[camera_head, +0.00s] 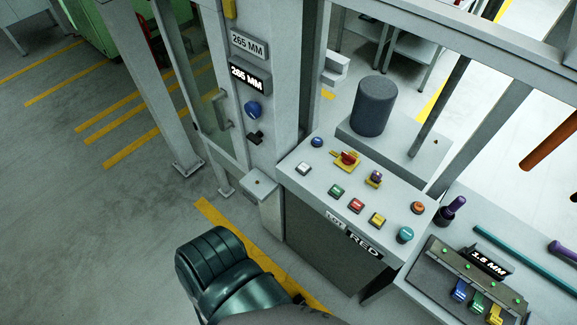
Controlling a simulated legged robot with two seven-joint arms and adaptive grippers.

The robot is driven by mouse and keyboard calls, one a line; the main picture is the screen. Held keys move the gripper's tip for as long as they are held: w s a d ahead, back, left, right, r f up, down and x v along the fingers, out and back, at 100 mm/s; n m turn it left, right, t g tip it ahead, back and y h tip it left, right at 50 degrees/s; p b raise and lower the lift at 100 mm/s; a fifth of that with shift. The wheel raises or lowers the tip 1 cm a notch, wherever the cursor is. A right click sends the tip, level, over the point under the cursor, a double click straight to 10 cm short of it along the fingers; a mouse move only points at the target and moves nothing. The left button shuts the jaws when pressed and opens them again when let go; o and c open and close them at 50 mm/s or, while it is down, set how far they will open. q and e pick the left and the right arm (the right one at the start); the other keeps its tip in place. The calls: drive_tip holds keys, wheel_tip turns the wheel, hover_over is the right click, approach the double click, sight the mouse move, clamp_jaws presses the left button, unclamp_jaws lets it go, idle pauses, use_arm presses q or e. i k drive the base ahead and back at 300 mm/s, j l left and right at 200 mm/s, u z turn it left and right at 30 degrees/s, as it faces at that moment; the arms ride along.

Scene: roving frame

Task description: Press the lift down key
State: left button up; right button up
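No key can be read as the lift down key; small markings are too fine to make out. In the head view, a grey control console (314,178) carries square white (303,168), green (336,191), red (356,205) and yellow (377,220) buttons. It also has round blue (317,142), orange (417,207) and teal (405,234) buttons. At the lower right, a dark panel (440,265) has blue (460,289), green (478,302) and yellow (495,314) keys. Neither gripper's fingers show.
A dark green ribbed shape (213,262) fills the lower middle, before the console. A grey post (259,105) bears 265 MM signs. A dark cylinder (374,107) stands behind the console. Grey frame bars cross the upper right. Open floor (80,220) lies at left.

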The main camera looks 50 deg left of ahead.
sight(304, 167)
drive_tip(key=u, duration=1.45)
